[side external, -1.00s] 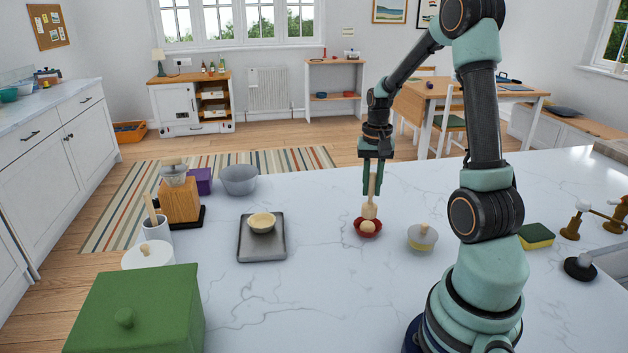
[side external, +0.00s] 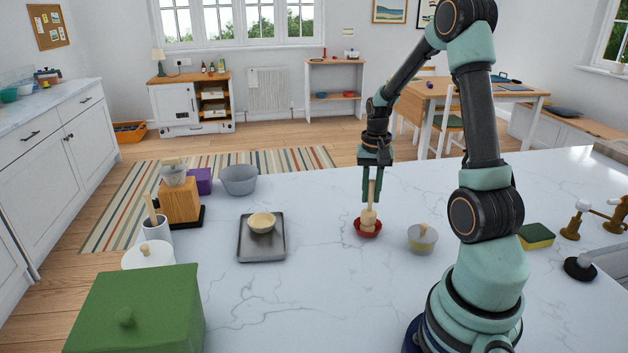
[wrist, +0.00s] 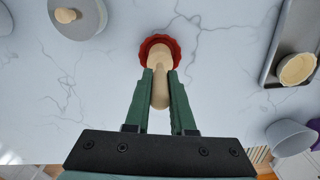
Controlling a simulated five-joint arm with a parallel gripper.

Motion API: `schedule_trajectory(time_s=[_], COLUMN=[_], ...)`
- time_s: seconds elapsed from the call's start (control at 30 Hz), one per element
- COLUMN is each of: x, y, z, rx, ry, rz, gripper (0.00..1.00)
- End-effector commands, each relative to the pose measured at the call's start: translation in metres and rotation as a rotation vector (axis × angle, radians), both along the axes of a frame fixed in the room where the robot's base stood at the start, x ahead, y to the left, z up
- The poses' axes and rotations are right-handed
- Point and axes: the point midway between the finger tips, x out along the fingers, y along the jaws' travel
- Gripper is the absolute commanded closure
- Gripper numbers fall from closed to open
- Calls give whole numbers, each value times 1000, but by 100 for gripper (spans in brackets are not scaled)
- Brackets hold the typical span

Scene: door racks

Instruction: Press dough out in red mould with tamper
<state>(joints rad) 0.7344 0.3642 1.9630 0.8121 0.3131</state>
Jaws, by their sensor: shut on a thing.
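The red mould (side external: 368,232) is a small fluted cup on the marble counter. It also shows in the wrist view (wrist: 150,44). My gripper (side external: 372,190) is above it, shut on the handle of the wooden tamper (side external: 369,217). The tamper stands about upright, with its head down inside the mould. In the wrist view my gripper (wrist: 160,82) has the tamper handle (wrist: 160,92) between its green fingers. The dough in the mould is hidden by the tamper head.
A grey tray (side external: 250,248) holds a pale pastry cup (side external: 262,222) to the left. A grey lidded pot (side external: 422,239) stands close on the right. A sponge (side external: 536,236) lies farther right. A grey bowl (side external: 239,180) is behind. Counter between tray and mould is clear.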

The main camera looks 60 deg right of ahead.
Motion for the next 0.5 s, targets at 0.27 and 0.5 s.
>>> schedule_trajectory(time_s=[0.27, 0.5], x=[0, 0], y=[0, 0], z=[-5, -7], rx=[1, 2], ry=[0, 1], rz=[0, 0], gripper=[100, 100])
